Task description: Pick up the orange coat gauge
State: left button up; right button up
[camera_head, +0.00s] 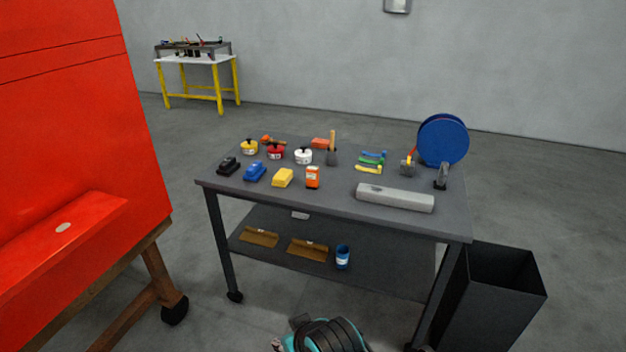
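The orange coat gauge (313,177) appears to be the small upright orange device with a pale face near the front edge of the dark grey table (330,203). It stands between a yellow block (283,178) and a long light grey bar (395,197). Nothing touches it. Neither of my grippers shows clearly. A teal and black part at the bottom centre seems to be part of my own body, well below and in front of the table.
Black (229,166) and blue (255,171) blocks, several small pots, a brush (332,150) and a blue disc (443,139) are on the table. A black bin (495,300) stands right. A large red panel (70,120) on a wheeled stand is left. Floor is open between.

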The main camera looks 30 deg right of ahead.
aim_at(312, 172)
jog(key=z, duration=1.65)
jog(key=i+j+u, duration=0.15)
jog(key=i, duration=0.2)
jog(key=i+j+u, duration=0.15)
jog(key=i, duration=0.25)
